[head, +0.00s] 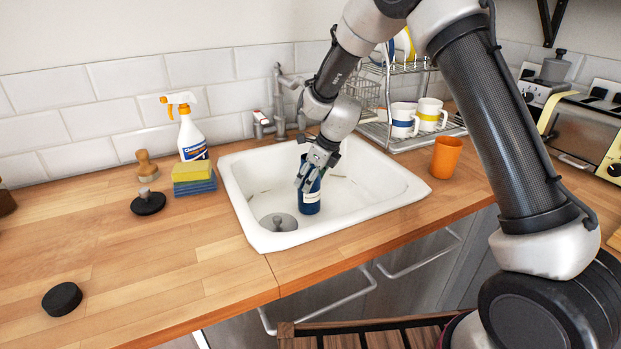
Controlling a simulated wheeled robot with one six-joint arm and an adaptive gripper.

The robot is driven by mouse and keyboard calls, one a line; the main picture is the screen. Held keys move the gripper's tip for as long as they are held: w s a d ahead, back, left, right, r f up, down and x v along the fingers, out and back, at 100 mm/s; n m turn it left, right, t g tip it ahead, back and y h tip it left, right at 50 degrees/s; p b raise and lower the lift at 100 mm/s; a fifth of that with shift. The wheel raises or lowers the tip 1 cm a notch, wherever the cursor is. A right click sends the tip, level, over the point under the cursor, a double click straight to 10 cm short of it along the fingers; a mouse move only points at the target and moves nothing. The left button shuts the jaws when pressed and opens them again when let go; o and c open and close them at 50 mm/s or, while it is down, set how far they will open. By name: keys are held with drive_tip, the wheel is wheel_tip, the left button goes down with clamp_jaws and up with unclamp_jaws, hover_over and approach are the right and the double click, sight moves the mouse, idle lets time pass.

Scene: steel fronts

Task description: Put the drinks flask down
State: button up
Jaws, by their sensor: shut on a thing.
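The drinks flask (309,198) is a dark blue cylinder with a pale label, upright in the white sink basin in the head view. My gripper (309,178) comes down from above and is shut on the upper part of the flask, hiding its top. The sink (391,203) is set into the wooden counter. I cannot tell whether the base of the flask touches the basin floor.
A drain plug (278,222) lies in the basin's front left. A tap (279,100) stands behind. Sponges (194,180), a spray bottle (191,136) and a black disc (62,299) are on the left. An orange cup (446,157) and dish rack (393,137) are right. The left counter has free room.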

drive_tip(key=shift+f, duration=0.1)
drive_tip(key=o, duration=1.4)
